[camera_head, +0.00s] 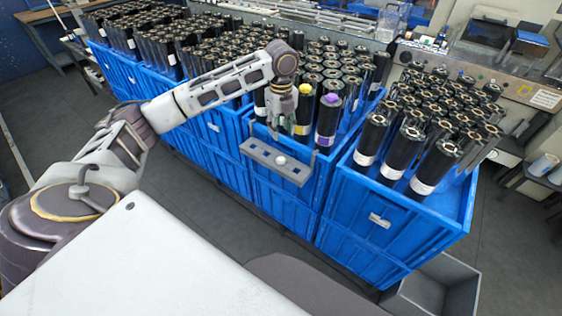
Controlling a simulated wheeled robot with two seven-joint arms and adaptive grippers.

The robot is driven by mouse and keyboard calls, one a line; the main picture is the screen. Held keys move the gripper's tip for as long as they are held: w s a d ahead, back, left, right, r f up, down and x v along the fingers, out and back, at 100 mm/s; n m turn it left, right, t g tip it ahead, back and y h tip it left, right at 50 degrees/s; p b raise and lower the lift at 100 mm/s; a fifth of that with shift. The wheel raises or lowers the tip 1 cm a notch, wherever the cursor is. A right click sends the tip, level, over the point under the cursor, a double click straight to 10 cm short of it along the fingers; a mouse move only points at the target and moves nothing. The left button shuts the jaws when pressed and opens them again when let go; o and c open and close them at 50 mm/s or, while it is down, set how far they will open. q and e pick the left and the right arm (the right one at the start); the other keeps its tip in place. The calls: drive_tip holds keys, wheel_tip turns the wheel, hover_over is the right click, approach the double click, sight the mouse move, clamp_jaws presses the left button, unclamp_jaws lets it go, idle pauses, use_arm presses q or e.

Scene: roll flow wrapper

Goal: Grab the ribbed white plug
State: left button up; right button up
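A small white plug (281,160) sits near the middle of a grey holder (262,152) fixed at the front of a blue crate; its ribs are too small to make out. My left gripper (283,122) points down just above and behind the holder, in front of the black rolls, and is apart from the plug. Its fingers are small and dark against the rolls, so I cannot tell whether they are open or shut. My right gripper is not in view.
Blue crates (375,222) full of upright black rolls (400,148) stand in a row. A yellow plug (305,89) and a purple plug (331,99) top two rolls beside my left gripper. A grey bin (435,290) is on the floor at lower right.

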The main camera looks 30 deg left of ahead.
use_arm(q)
hover_over(281, 159)
wheel_tip(281, 159, down, 7)
drive_tip(key=shift+f, duration=0.1)
drive_tip(key=shift+w+f, duration=0.1)
drive_tip(key=shift+f, duration=0.5)
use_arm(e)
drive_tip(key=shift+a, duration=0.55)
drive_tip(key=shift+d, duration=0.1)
